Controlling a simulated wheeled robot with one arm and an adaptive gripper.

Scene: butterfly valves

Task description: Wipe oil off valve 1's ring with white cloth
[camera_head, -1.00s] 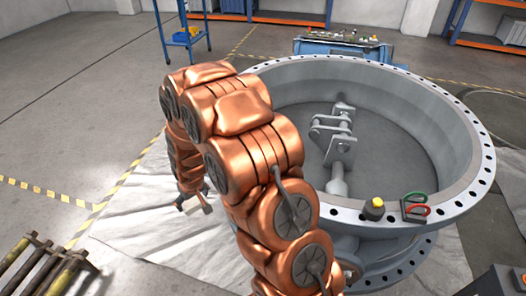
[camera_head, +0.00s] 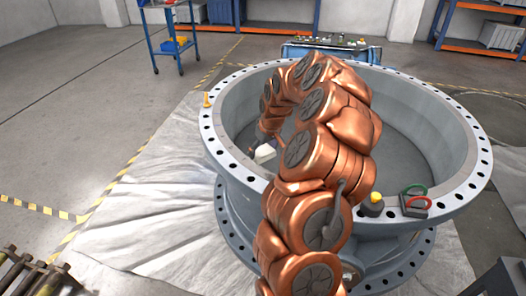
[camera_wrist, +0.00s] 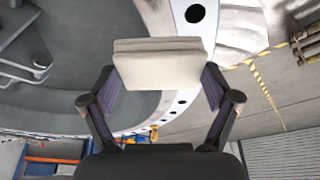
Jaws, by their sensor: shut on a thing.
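The white cloth (camera_wrist: 157,68) is a folded pad between my gripper's (camera_wrist: 158,82) fingers in the wrist view. My gripper is shut on it. In the head view the cloth (camera_head: 264,154) shows small beside my arm, near the inner left side of the large grey valve (camera_head: 240,210). The valve's ring (camera_head: 478,185) is a wide, pale flange with bolt holes; it also shows in the wrist view (camera_wrist: 197,35), partly behind the cloth. I cannot tell whether the cloth touches the valve. My arm hides much of the valve's inside. I make out no oil, and no number on the valve.
A small orange object (camera_head: 206,100) stands on the flange's left edge. A yellow-topped piece (camera_head: 373,204) and a holder with red and green rings (camera_head: 414,204) sit on its front right. A blue cart (camera_head: 172,38) stands behind. A pale sheet (camera_head: 150,215) covers the left floor.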

